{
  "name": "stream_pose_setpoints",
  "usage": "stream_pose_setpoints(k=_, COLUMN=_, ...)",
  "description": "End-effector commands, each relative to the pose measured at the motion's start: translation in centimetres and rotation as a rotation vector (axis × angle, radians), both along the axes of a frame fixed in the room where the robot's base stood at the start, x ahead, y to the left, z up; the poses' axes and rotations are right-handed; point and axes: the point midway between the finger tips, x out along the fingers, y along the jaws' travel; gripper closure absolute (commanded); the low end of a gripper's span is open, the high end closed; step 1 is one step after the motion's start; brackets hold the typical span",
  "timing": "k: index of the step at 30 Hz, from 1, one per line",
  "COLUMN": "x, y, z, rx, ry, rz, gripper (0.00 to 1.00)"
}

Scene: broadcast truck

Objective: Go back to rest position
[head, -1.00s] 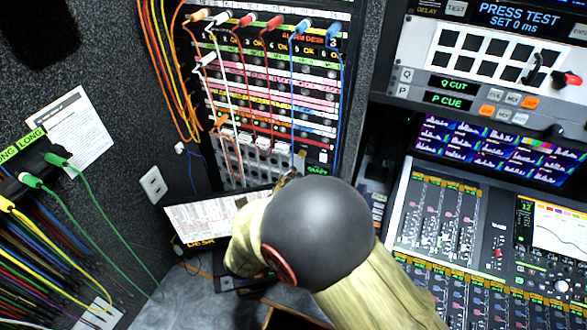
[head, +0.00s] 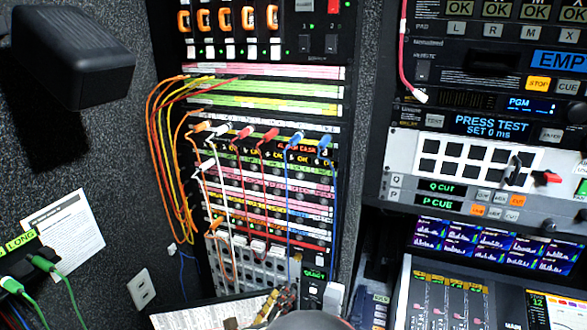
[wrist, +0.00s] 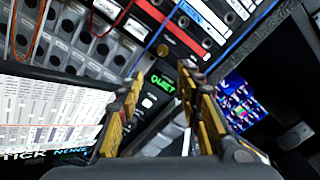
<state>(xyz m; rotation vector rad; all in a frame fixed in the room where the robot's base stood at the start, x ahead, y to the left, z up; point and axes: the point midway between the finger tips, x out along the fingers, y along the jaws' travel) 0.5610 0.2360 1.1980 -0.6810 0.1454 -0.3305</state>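My gripper (wrist: 162,74) points at the lower part of the patch rack in the wrist view. Its two yellow-and-black fingers stand apart with nothing between them, and the green QUIET label (wrist: 163,82) shows in the gap beyond. In the head view my gripper (head: 284,298) is only partly seen at the bottom edge, in front of the rack's lower end. Most of my arm is out of the frame, with just a dark rounded part showing.
The patch rack (head: 270,100) has orange, yellow, white, red and blue cords hanging from it. A screen (head: 205,315) stands low at the left of my gripper. A mixing console (head: 450,300) is on the right. A black speaker-like box (head: 70,55) juts from the left wall.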

Motion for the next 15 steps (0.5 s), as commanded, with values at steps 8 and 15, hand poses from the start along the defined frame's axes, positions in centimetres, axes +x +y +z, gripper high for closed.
stream_pose_setpoints(k=8, x=-6.0, y=-7.9, z=-5.8, rx=0.467, ry=0.053, rz=-0.364, gripper=0.64)
stream_pose_setpoints(k=15, x=-14.6, y=-15.5, z=-7.1, rx=1.06, ry=-0.101, rz=-0.936, gripper=0.64)
